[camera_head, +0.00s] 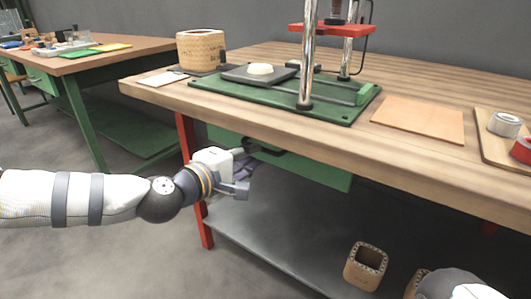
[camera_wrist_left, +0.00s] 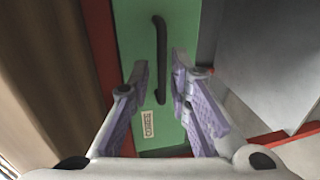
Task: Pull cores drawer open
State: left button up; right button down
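The green cores drawer (camera_head: 312,172) sits under the front edge of the wooden workbench. In the left wrist view its green front (camera_wrist_left: 128,40) carries a label that seems to read CORES and a black bar handle (camera_wrist_left: 161,45). My left gripper (camera_head: 246,168) is in front of the drawer's left part. In the left wrist view my left gripper (camera_wrist_left: 160,75) is open, with its purple-padded fingers on either side of the handle. The fingers look apart from the handle; the exact depth cannot be told. My right gripper is not in view.
The workbench (camera_head: 420,165) holds a green press base (camera_head: 335,108), a wooden coil former (camera_head: 200,48) and an orange sheet (camera_head: 418,118). A red leg (camera_head: 186,140) stands close by the left gripper. A wooden core block (camera_head: 365,265) stands on the grey lower shelf (camera_head: 285,240).

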aim_at(265, 151)
pick_arm(q)
jog(key=b+x, duration=0.1)
jog(key=x, duration=0.5)
jog(key=shift+f, duration=0.15)
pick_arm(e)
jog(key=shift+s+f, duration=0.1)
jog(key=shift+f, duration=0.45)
pick_arm(q)
grip_shut()
